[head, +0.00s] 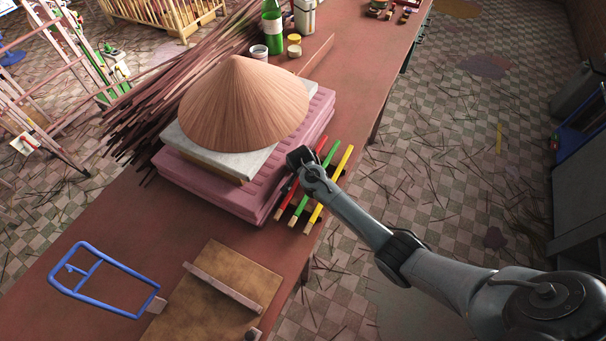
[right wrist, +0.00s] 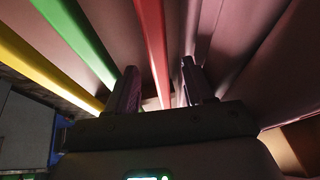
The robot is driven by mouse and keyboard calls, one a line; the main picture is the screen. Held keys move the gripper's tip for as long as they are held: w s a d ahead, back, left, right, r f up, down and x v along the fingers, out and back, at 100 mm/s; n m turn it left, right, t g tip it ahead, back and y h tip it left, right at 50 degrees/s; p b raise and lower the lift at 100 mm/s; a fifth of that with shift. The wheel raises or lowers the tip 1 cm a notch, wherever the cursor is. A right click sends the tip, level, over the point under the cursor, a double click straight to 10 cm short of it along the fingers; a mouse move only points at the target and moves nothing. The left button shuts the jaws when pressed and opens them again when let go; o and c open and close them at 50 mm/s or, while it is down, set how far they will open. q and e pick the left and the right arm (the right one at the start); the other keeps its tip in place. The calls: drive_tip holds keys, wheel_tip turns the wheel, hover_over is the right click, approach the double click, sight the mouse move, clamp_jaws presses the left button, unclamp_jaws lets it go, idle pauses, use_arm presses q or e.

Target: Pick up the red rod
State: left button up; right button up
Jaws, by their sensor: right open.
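The red rod (head: 288,191) lies at the table's right edge, beside the pink stack, with a green rod (head: 304,199) and a yellow rod (head: 331,184) to its right. My right gripper (head: 301,158) is over the red rod and hides part of it. In the right wrist view the open fingers (right wrist: 160,88) stand on either side of the red rod (right wrist: 153,45), with gaps between rod and fingers. The green rod (right wrist: 78,38) and yellow rod (right wrist: 45,70) lie outside the fingers there. My left gripper is not in view.
A conical straw hat (head: 243,103) sits on a white slab on the pink stack (head: 225,196), close to the rods. A brown board (head: 225,290) and a blue frame (head: 75,292) lie at the front of the table (head: 110,225). A green bottle (head: 272,30) stands behind.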

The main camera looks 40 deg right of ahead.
clamp_jaws()
idle(0.3)
